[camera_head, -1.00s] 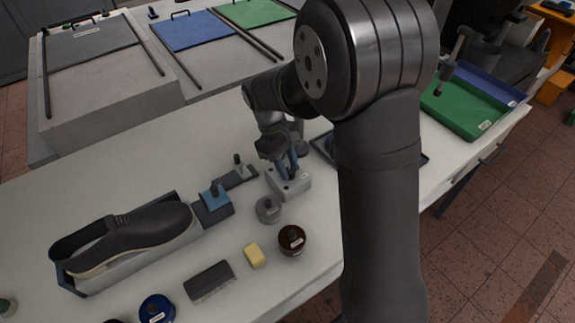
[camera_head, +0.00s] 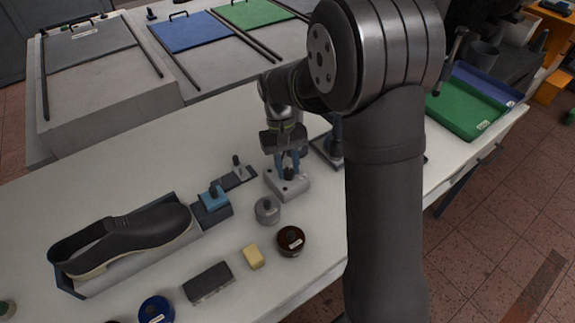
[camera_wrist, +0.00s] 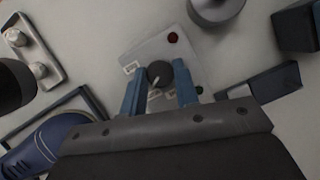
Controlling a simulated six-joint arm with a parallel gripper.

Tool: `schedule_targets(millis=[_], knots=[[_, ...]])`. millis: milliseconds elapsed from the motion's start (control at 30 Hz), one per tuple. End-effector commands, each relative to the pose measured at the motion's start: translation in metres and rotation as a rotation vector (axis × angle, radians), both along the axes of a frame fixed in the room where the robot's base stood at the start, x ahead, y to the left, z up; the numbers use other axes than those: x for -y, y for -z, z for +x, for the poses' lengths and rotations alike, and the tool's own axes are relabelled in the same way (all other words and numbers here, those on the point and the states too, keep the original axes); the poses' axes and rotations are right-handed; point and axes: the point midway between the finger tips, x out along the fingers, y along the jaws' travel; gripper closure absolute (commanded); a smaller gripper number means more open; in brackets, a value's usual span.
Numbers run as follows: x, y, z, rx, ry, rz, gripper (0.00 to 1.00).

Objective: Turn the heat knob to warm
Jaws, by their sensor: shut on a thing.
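The heat knob (camera_head: 289,174) is a small dark round knob on top of a light grey control box (camera_head: 299,187), right of the shoe stand. In the wrist view the knob (camera_wrist: 159,72) has a white pointer line toward the lower left, and the box (camera_wrist: 150,52) carries small white labels too small to read and a red light (camera_wrist: 173,37). My gripper (camera_head: 290,166) points down over the box. In the wrist view its blue fingers (camera_wrist: 160,88) stand on both sides of the knob, shut on it.
A black shoe (camera_head: 130,238) lies on a stand at the left. A grey round weight (camera_head: 267,211), a brown jar (camera_head: 291,241), a yellow block (camera_head: 253,257) and a brush (camera_head: 208,282) are near the front. A blue shoe (camera_wrist: 50,143) shows in the wrist view.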

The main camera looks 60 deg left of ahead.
Motion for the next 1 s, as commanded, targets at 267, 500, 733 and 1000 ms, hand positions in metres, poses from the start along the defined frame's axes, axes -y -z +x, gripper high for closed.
schedule_targets(millis=[267, 500, 733, 1000], knots=[[-0.001, -0.001, 0.0, 0.001, 0.001, 0.004, 0.95], [-0.001, 0.0, 0.0, 0.001, 0.0, 0.002, 0.5], [-0.001, -0.001, 0.0, 0.001, 0.0, 0.002, 0.5], [-0.016, -0.036, 0.004, 0.002, 0.0, 0.006, 0.5]])
